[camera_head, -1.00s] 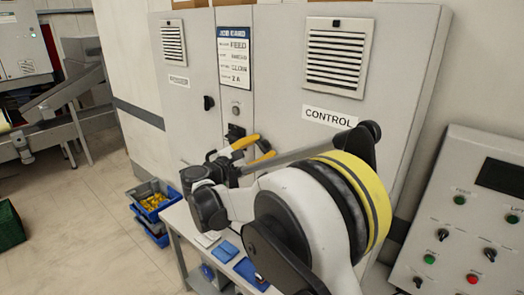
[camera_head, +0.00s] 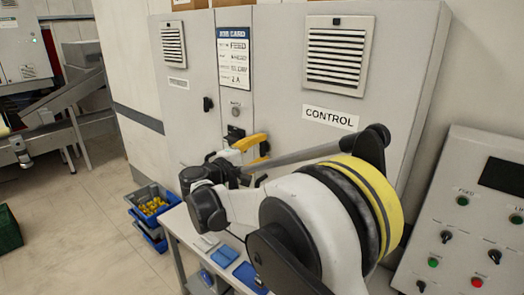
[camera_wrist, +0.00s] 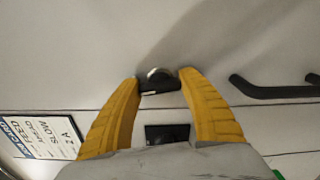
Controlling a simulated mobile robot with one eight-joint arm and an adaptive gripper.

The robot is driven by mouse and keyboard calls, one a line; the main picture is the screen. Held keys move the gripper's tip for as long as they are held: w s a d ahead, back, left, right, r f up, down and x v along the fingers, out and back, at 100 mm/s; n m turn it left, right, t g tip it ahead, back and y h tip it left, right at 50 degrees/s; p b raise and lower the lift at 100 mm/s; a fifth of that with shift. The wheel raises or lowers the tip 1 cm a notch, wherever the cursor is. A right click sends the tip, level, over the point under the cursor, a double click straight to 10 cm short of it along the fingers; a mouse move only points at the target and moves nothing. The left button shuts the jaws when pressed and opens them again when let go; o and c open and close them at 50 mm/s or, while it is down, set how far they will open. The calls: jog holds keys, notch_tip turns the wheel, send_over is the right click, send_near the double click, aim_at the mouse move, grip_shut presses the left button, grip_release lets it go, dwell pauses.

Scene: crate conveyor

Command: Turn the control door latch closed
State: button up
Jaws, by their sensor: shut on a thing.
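The control door (camera_head: 385,125) is the grey cabinet door with the CONTROL label; it looks flush with its frame. Its latch (camera_wrist: 160,86), a short black handle on a round silver base, shows in the wrist view between my yellow fingertips. The handle lies roughly along the door seam, slightly tilted. My gripper (camera_wrist: 160,77) is shut on the latch handle, one finger at each end.
A black bar handle (camera_wrist: 275,88) sticks out from the door beside the latch. A job card (camera_head: 234,57) is on the strip left of the door. A small table (camera_head: 177,232) stands below my arm, with blue bins (camera_head: 155,214) beside it. A button panel (camera_head: 458,225) stands at right.

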jog(key=shift+m, duration=0.9)
jog(key=o, duration=1.2)
jog(key=v, duration=1.2)
